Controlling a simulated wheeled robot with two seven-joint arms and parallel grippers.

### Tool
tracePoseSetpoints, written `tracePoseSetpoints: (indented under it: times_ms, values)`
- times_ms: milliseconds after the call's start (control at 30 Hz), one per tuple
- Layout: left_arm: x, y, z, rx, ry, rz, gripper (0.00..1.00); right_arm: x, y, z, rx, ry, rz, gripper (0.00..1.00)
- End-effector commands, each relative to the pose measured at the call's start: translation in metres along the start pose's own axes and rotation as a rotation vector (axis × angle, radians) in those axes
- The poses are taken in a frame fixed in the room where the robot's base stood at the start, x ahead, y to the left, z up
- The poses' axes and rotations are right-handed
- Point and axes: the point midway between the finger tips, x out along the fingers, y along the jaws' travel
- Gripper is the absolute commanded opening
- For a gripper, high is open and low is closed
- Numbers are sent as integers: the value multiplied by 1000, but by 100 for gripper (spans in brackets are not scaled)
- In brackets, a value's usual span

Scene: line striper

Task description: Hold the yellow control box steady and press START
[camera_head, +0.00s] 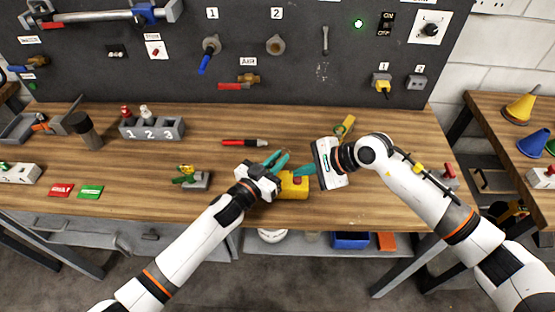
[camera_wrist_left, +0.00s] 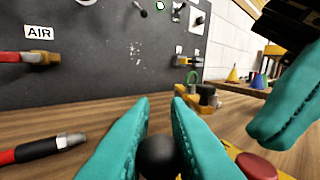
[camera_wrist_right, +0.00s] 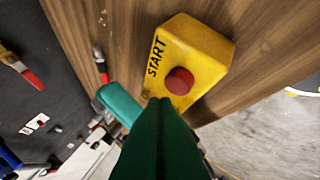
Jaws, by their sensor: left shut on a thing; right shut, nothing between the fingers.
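The yellow control box (camera_head: 294,188) sits near the table's front edge. In the right wrist view its top (camera_wrist_right: 195,45) carries the word START and a red button (camera_wrist_right: 180,80). The red button (camera_wrist_left: 256,166) also shows at lower right in the left wrist view. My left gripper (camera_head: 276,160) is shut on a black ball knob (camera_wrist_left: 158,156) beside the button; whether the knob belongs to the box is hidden. My right gripper (camera_head: 302,171) is shut and empty. Its fingertips (camera_wrist_right: 160,102) appear close to the button; contact cannot be told.
A small block with a yellow-green top (camera_head: 195,179) stands to the left. The dark pegboard (camera_head: 150,75) rises behind the table.

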Motion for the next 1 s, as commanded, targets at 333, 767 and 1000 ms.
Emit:
tracePoseSetpoints:
  times_ms: [333, 767, 1000]
  values:
    - [0, 0, 0, 0, 0, 0, 0, 5, -4, 4, 0, 0, 0, 0]
    - [0, 0, 0, 0, 0, 0, 0, 7, -5, 5, 1, 0, -1, 0]
    - [0, 0, 0, 0, 0, 0, 0, 9, -7, 6, 1, 0, -1, 0]
